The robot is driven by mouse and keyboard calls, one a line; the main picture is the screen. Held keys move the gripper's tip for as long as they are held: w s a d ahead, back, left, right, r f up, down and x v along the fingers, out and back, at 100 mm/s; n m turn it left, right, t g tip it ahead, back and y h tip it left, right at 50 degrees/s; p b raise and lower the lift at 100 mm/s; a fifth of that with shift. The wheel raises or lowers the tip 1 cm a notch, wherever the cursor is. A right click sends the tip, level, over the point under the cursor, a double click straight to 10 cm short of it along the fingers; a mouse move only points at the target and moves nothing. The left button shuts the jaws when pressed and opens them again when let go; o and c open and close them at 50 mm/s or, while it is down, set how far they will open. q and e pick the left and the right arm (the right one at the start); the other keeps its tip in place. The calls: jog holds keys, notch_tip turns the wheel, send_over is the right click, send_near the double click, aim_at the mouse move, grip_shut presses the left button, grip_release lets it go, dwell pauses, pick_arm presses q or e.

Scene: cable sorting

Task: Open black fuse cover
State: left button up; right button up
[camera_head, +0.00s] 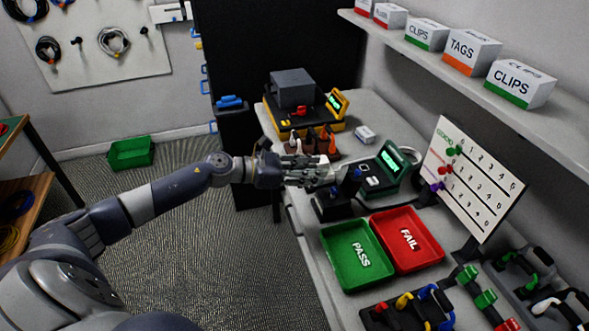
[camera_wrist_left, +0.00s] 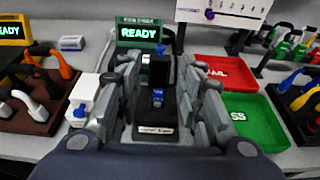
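The black fuse holder (camera_head: 332,208) sits on the bench, left of the green tester (camera_head: 385,172). In the left wrist view its dark base with a pale label (camera_wrist_left: 155,129) lies between my fingers. A black upright part (camera_wrist_left: 159,72), apparently the cover, rises behind a small blue piece (camera_wrist_left: 157,97); whether it is closed cannot be told. My left gripper (camera_head: 328,174) is above and beside the holder, partly hiding it. In the wrist view the left gripper (camera_wrist_left: 158,66) is open, with fingers spread either side of the black part and no clear contact. My right gripper is not in view.
A green PASS tray (camera_head: 336,261) and red FAIL tray (camera_head: 435,262) lie in front. A white box with a blue knob (camera_wrist_left: 85,98) is close left of my fingers. A cable rack (camera_head: 318,143) stands behind; a numbered board (camera_head: 490,200) stands at right.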

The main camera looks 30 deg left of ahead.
pick_arm(q)
jog(key=shift+v, duration=2.8)
jog(key=shift+r, duration=0.1)
